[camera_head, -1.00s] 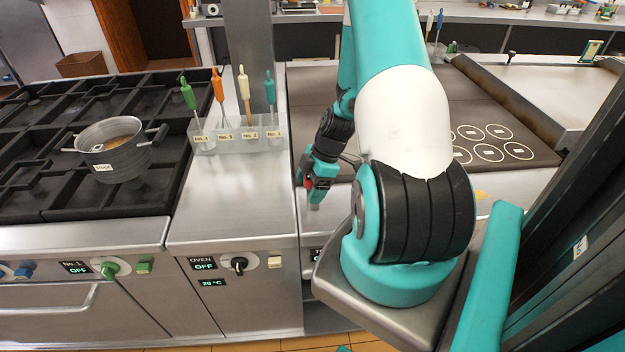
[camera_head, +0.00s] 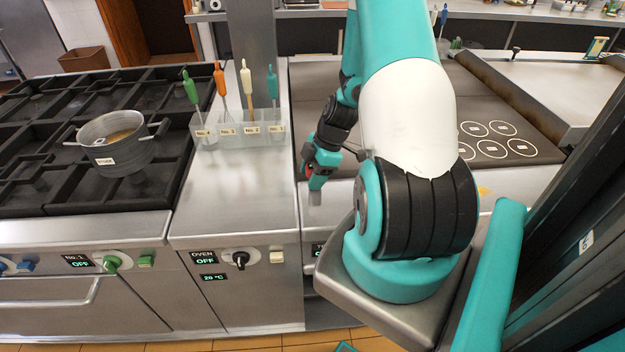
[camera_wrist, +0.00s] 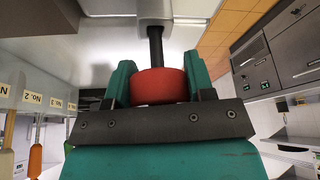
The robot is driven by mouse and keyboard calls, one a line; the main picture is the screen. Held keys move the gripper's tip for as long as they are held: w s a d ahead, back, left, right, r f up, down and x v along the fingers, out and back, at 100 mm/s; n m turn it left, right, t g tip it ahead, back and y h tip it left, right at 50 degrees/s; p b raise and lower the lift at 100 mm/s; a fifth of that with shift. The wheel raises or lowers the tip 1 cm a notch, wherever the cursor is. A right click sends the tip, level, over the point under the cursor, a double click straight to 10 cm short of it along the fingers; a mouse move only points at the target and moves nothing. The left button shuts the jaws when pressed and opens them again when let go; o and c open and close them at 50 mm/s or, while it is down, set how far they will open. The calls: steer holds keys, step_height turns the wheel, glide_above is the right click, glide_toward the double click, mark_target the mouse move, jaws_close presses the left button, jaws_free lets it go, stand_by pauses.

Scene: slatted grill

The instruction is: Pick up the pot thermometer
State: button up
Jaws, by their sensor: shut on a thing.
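My gripper (camera_head: 315,183) hangs in front of the counter's front edge, right of the tool rack. In the wrist view its teal fingers (camera_wrist: 158,82) are shut on a red round piece (camera_wrist: 160,87). A black stem (camera_wrist: 156,45) runs from the red piece to a grey end (camera_wrist: 155,12). In the head view the grey end (camera_head: 315,198) points down. I cannot tell from its look whether this held thing is the pot thermometer. A steel pot (camera_head: 115,157) with brown contents and a label stands on the stove at the left.
A clear rack (camera_head: 236,132) holds tools with green (camera_head: 190,88), orange (camera_head: 219,76), cream (camera_head: 246,80) and teal (camera_head: 272,84) handles. The steel counter (camera_head: 235,190) before it is bare. A dark griddle (camera_head: 480,115) with printed circles lies behind my arm.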

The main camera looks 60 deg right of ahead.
step_height(320, 180, up, 18)
steer(key=b, duration=0.3)
steer(key=shift+r, duration=0.15)
steer(key=o, duration=0.3)
steer(key=shift+r, duration=0.1)
steer(key=c, duration=0.3)
